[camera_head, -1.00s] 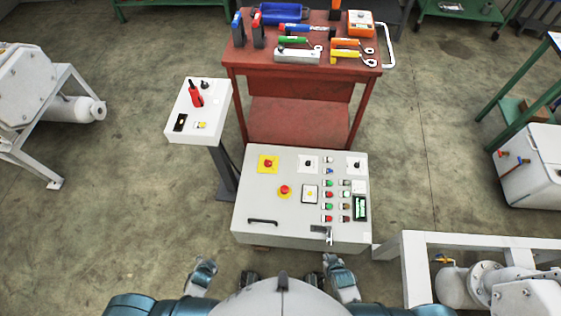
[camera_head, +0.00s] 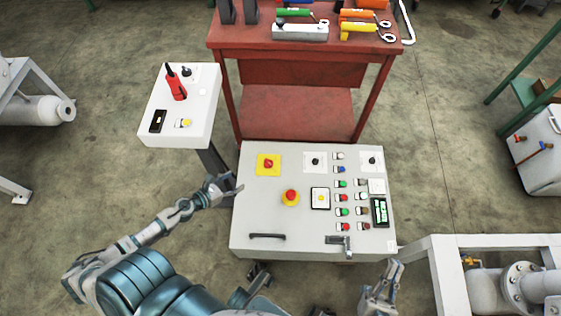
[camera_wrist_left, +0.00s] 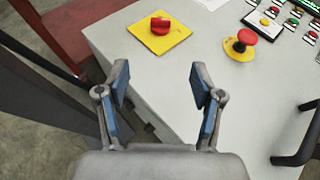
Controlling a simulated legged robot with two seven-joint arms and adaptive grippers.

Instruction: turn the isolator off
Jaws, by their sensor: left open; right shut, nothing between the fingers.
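The control panel (camera_head: 270,222) has a red rotary knob on a square yellow plate (camera_head: 268,163) at its far left corner, which looks like the isolator. In the left wrist view the knob (camera_wrist_left: 160,25) stands ahead of the fingers, apart from them. My left gripper (camera_head: 230,187) is open and empty at the panel's left edge, nearer to me than the knob. Its blue-padded fingers show in the left wrist view (camera_wrist_left: 160,84) with bare panel and its edge between them. My right gripper (camera_head: 388,276) is shut and empty in front of the panel's right front corner.
A red mushroom button (camera_head: 290,196) sits near the knob. A black handle (camera_head: 267,236) is at the panel's front. A pedestal box (camera_head: 190,125) with a red handle stands at the left. A red tool table (camera_head: 228,48) stands behind the panel.

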